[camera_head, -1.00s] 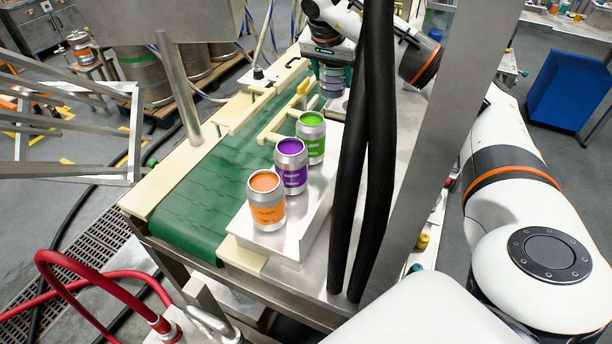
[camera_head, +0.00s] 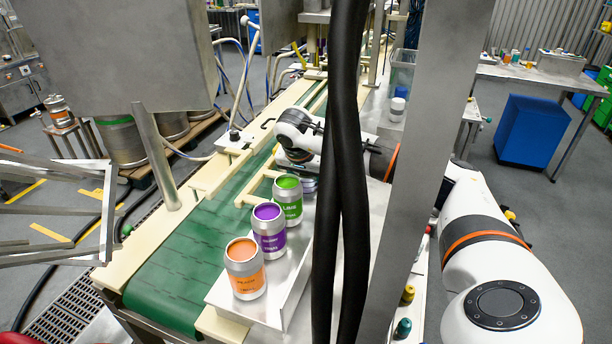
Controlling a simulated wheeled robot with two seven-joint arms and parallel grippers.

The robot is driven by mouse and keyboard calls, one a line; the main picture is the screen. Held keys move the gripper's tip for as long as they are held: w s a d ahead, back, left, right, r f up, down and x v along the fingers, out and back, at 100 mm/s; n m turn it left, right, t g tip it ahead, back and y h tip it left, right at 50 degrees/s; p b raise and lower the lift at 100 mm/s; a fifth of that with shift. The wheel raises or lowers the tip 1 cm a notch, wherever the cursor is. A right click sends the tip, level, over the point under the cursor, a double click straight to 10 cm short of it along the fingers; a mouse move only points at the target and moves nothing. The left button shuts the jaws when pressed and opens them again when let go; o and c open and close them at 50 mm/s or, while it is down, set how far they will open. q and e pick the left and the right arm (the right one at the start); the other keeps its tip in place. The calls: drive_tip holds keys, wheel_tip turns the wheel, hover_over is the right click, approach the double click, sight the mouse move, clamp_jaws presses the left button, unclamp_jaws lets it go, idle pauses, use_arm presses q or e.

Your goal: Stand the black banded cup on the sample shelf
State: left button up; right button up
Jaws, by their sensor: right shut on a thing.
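A metal cup with dark and blue-grey bands (camera_head: 310,185) shows partly behind the green-banded cup; its colour is hard to tell at this size. My right gripper (camera_head: 304,172) is above it and shut on it, its fingers mostly hidden. A raised metal shelf (camera_head: 262,310) along the belt holds a row of three cups, orange (camera_head: 245,270), purple (camera_head: 269,230) and green (camera_head: 289,200), all upright. The held cup is at the far end of this row, close to the green cup. Whether its base touches the shelf is hidden. My left gripper is not in view.
Two black hoses (camera_head: 343,200) and a steel post (camera_head: 425,150) stand in front of my right arm. The green conveyor belt (camera_head: 185,255) runs left of the shelf. A light-coloured can (camera_head: 397,108) stands farther back. A blue cabinet (camera_head: 537,130) is at the right.

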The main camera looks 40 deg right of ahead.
drive_tip(key=o, duration=0.6)
drive_tip(key=shift+f, duration=0.15)
drive_tip(key=o, duration=0.4)
drive_tip(key=shift+r, duration=0.35)
drive_tip(key=b+v, duration=0.2)
drive_tip(key=v, duration=0.9)
drive_tip(key=shift+s+a+r+b, duration=0.1)
drive_tip(key=shift+a+r+b, duration=0.1)
drive_tip(key=shift+r+b, duration=0.1)
